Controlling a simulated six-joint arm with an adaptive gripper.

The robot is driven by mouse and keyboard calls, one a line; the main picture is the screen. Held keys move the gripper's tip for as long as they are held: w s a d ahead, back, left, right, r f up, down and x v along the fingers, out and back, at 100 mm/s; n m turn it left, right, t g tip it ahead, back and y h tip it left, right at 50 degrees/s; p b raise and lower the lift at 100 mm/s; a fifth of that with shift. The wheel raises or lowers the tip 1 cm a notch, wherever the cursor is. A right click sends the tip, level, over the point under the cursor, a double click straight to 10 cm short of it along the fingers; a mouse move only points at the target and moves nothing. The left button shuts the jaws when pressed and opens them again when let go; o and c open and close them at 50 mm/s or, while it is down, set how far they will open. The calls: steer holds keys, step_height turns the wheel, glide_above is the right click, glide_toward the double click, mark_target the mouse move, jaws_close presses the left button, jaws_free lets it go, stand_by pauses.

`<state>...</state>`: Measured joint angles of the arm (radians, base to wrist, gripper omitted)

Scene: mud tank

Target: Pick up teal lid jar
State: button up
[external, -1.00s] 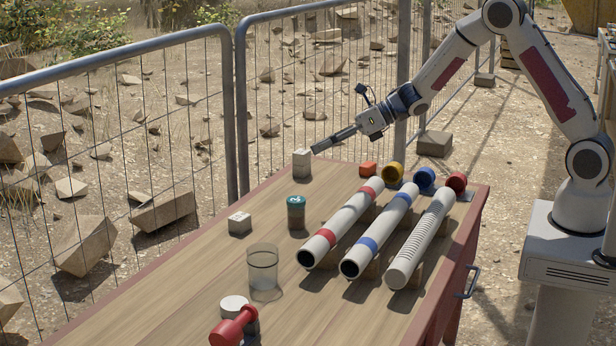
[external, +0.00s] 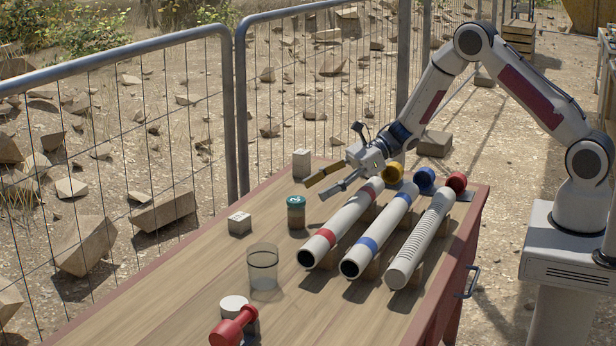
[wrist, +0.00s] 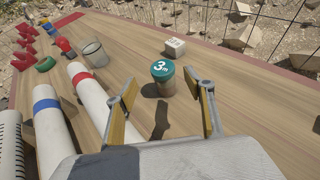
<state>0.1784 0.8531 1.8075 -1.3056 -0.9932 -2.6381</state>
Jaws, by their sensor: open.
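The teal lid jar (external: 296,212) stands upright on the wooden table, left of the pipes, with brownish contents under its lid. In the wrist view the jar (wrist: 163,78) shows a teal lid marked "3m". My gripper (external: 316,190) is open above the table, a little behind and to the right of the jar. In the wrist view my gripper's two fingers (wrist: 170,108) are spread wide, with the jar beyond and between their tips, not touching them. Nothing is between the fingers.
Several pipes (external: 345,218) lie on blocks right of the jar. A clear glass (external: 263,268) stands in front of it. White blocks (external: 240,223) and (external: 302,163) sit left of and behind it. Bare wood surrounds the jar. A wire fence (external: 180,130) runs beyond the table.

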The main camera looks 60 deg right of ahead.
mark_target(294, 200)
steer(key=shift+x, duration=1.3)
steer(key=shift+w, duration=0.1)
steer(key=shift+x, duration=2.55)
steer(key=shift+w+d+r, duration=0.1)
steer(key=shift+w, duration=0.05)
steer(key=c, duration=1.3)
